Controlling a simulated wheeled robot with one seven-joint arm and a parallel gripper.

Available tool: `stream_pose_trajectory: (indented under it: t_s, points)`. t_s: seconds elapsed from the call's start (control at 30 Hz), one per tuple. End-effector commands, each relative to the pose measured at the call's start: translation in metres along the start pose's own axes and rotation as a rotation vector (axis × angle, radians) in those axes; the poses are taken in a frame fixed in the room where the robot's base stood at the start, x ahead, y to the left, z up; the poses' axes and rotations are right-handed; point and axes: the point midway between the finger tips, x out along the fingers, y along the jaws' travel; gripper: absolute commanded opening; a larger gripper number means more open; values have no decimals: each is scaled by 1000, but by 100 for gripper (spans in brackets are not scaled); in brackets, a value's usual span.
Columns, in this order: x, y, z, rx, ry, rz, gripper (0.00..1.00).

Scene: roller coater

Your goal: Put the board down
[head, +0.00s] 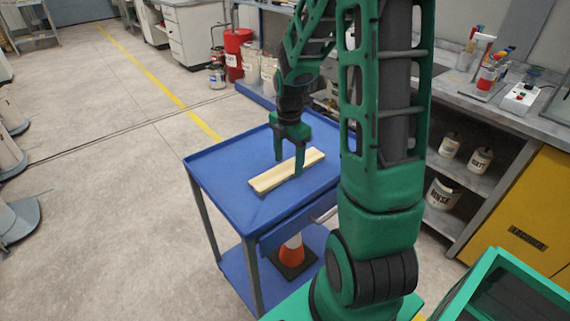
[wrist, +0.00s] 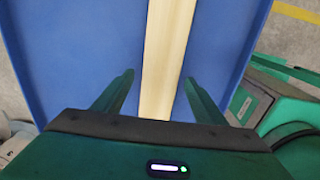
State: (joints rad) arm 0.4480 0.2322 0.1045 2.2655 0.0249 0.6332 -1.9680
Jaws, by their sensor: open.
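The board (head: 268,179) is a pale wooden strip lying flat on the blue top of a cart (head: 222,163). In the wrist view the board (wrist: 167,60) runs lengthwise up the middle of the picture, over the blue cart top (wrist: 95,50). My gripper (head: 288,167) points down over the board, with one green finger on each side of it. In the wrist view my gripper (wrist: 160,95) is open, and gaps show between the board and both fingers. The exact height of the fingertips above the cart top is hard to tell.
The cart has a lower shelf with an orange and white cone (head: 292,252). A grey workbench (head: 480,95) with jars and tools stands to the right, with labelled buckets (head: 443,193) below. A red drum (head: 238,52) stands at the back.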

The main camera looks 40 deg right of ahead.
Motion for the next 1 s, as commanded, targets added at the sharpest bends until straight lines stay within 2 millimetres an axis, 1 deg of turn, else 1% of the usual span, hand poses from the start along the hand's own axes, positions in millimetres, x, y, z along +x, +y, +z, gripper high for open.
stream_pose_trajectory:
  t_s: [0.4,0.5,0.6,0.73,0.87,0.97,1.0]
  points:
    - [-79,1,0,-1,-1,3,65]
    - [-94,1,0,-1,-1,3,65]
    - [-104,0,0,-1,0,2,65]
    - [-111,-1,0,9,0,0,65]
    - [-118,-16,-1,128,-9,-1,65]
    - [-126,-38,-4,327,-21,-1,65]
    - [-128,-50,-5,427,-25,-1,65]
